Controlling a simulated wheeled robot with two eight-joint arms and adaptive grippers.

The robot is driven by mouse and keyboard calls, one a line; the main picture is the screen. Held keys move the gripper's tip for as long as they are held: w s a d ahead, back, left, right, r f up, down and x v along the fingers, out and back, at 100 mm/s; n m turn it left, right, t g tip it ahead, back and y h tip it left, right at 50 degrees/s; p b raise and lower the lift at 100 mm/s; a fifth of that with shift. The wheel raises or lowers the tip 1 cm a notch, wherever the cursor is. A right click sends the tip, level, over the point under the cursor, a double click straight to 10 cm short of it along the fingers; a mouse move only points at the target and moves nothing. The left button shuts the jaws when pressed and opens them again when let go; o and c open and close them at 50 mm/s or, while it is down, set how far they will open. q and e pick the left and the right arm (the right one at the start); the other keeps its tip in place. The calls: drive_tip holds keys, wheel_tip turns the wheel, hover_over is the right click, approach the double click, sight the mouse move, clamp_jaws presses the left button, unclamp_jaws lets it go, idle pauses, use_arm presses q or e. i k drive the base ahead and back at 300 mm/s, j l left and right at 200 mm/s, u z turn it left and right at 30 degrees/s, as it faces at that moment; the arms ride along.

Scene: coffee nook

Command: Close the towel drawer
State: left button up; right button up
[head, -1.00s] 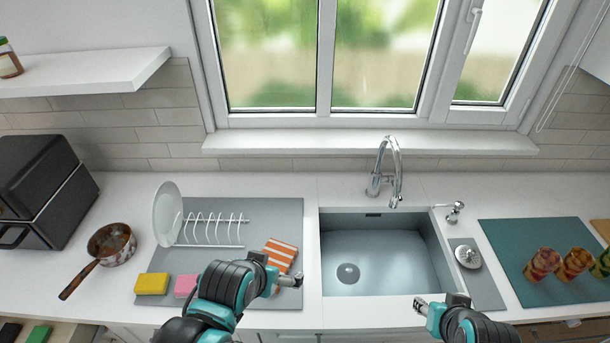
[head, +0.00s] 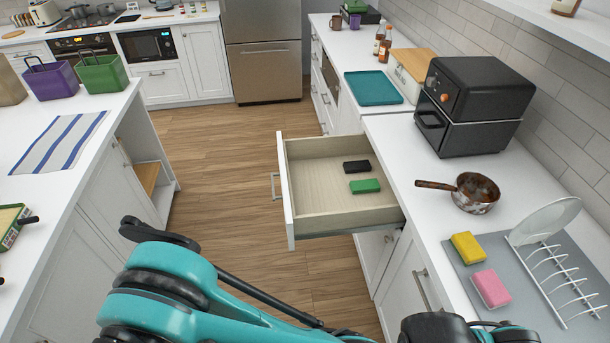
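A drawer (head: 310,188) stands pulled out of the right-hand counter, its white front (head: 286,200) and bar handle (head: 275,186) facing left over the aisle. A black block (head: 356,167) and a green block (head: 365,186) lie inside it; no towel shows there. My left arm crosses the bottom of the head view, in front of and below the drawer, and my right arm shows at the bottom right edge. Neither gripper's fingertips can be made out in this view.
The wood floor aisle (head: 220,160) beside the drawer is clear. An island counter (head: 100,130) with a striped towel (head: 60,142) stands left. On the right counter are a black oven (head: 470,105), a pan (head: 474,192), sponges and a dish rack (head: 555,280).

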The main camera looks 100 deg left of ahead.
sight(319, 201)
drive_tip(key=k+j+u, duration=0.2)
drive_tip(key=k+u, duration=0.25)
drive_tip(key=k+j+u, duration=0.25)
drive_tip(key=u, duration=2.25)
drive_tip(key=i+l, duration=0.15)
drive_tip(key=l, duration=0.2)
drive_tip(key=i+l, duration=0.2)
drive_tip(key=l, duration=0.15)
